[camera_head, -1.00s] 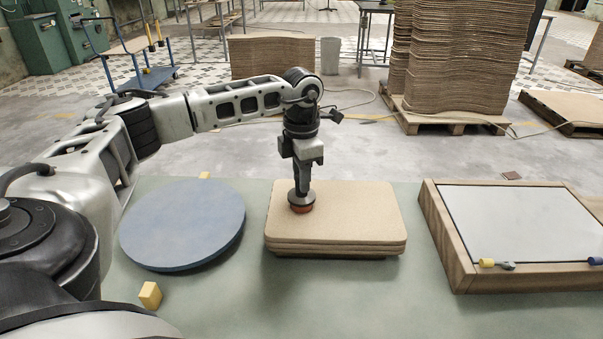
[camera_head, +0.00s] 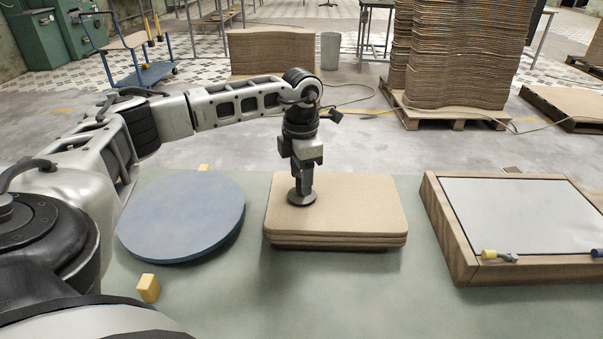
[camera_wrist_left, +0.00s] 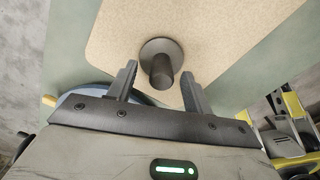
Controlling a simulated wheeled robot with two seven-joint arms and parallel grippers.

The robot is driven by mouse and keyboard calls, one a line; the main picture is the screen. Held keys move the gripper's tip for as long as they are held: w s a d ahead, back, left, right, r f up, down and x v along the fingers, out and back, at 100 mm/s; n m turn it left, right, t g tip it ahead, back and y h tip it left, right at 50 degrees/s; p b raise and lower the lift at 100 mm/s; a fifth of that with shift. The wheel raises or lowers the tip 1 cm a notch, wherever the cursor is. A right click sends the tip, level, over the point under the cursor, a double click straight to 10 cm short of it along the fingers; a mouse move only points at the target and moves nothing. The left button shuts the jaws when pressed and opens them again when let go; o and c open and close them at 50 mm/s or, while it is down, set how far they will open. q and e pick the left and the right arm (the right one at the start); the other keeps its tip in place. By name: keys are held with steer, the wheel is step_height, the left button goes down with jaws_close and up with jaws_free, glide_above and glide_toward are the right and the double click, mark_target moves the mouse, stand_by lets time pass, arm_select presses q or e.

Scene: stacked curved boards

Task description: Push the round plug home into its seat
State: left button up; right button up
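The round plug (camera_head: 301,198) is dark, with a wide flange and a short upright stem. It stands near the left side of the top board of the tan board stack (camera_head: 350,205). Its flange looks flat against the board, and no red shows below it. The seat is hidden beneath it. In the left wrist view the plug (camera_wrist_left: 161,62) shows from above. My left gripper (camera_wrist_left: 159,76) is open, its fingers on either side of the stem with gaps to both. In the head view the left gripper (camera_head: 303,183) points straight down over the plug. My right gripper is not in view.
A blue round disc (camera_head: 182,215) lies left of the stack. A small yellow block (camera_head: 149,288) lies in front of it. A wooden-framed grey panel (camera_head: 525,212) stands at right. The green table (camera_head: 330,300) is clear in front of the stack.

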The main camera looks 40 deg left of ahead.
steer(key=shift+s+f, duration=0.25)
arm_select(q)
steer(key=shift+r, duration=0.5)
step_height(320, 180, up, 15)
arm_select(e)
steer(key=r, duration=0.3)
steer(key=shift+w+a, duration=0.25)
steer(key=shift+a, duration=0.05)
arm_select(q)
steer(key=shift+r+p, duration=0.1)
steer(key=shift+p, duration=0.25)
